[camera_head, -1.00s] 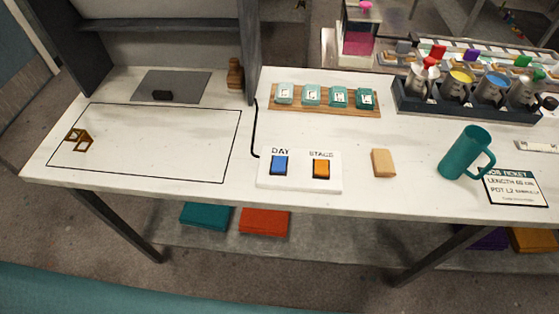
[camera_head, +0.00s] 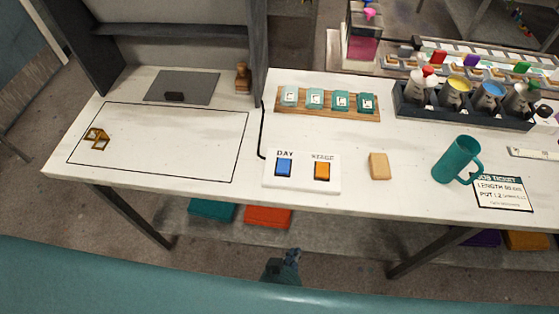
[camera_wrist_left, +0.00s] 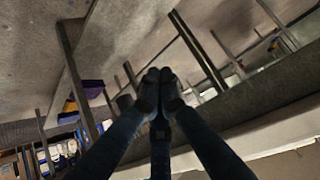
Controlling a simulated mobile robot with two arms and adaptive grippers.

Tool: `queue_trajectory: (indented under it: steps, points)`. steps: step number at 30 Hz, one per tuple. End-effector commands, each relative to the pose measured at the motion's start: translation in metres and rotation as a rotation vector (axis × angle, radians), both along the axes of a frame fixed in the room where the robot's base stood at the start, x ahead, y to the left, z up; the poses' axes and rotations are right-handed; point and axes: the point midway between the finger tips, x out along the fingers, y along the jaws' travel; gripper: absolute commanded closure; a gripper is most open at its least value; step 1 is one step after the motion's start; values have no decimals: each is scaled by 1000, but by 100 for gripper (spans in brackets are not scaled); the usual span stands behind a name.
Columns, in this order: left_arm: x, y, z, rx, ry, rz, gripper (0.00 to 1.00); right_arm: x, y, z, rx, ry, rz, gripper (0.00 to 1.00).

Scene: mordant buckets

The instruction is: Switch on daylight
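The white switch box (camera_head: 301,186) lies near the front edge of the table. It carries a blue switch (camera_head: 284,168) under the label DAY and an orange switch (camera_head: 322,172) under a second label, which seems to read STAGE. Whether either switch is on I cannot tell. My left gripper (camera_head: 291,256) shows small at the bottom of the head view, in front of the table and nearer than the switch box, touching nothing. In the left wrist view its two dark fingers (camera_wrist_left: 159,78) meet at the tips with nothing visible between them. My right gripper is not in view.
A tan block (camera_head: 379,166) and a teal mug (camera_head: 457,160) stand right of the switch box. Behind it is a wooden board (camera_head: 327,115) with several teal-toned tiles. A black cable (camera_head: 262,135) runs behind the box. The outlined area (camera_head: 170,150) at left is mostly bare.

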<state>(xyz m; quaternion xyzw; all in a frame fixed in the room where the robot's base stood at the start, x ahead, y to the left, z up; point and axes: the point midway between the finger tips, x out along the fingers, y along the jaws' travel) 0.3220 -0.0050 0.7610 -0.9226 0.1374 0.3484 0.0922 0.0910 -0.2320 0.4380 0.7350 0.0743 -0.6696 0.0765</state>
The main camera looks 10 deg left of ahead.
Motion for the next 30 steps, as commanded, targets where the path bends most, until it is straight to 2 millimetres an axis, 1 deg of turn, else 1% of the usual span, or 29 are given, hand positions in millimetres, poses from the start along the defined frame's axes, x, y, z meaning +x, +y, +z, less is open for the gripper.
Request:
queue_trajectory:
  steps: [1,2,3,5,6,9,12,15,17,26,30]
  points:
    - [13,-2,52,-24,-59,35,100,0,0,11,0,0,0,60]
    - [19,-1,76,-35,-91,56,100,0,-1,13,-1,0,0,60]
    - [27,2,106,-47,-129,85,100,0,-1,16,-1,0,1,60]
    - [36,9,148,-67,-183,128,100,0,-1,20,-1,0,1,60]
    - [41,16,173,-80,-215,159,100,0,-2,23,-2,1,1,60]
    - [50,32,224,-104,-280,224,100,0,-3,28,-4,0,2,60]
    - [54,46,258,-121,-322,273,100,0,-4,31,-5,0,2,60]
    - [55,55,275,-131,-345,300,100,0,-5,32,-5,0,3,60]
    - [56,57,279,-133,-350,308,100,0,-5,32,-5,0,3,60]
    - [56,57,280,-133,-352,309,100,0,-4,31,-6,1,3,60]
    - [62,57,279,-131,-354,306,100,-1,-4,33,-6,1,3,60]
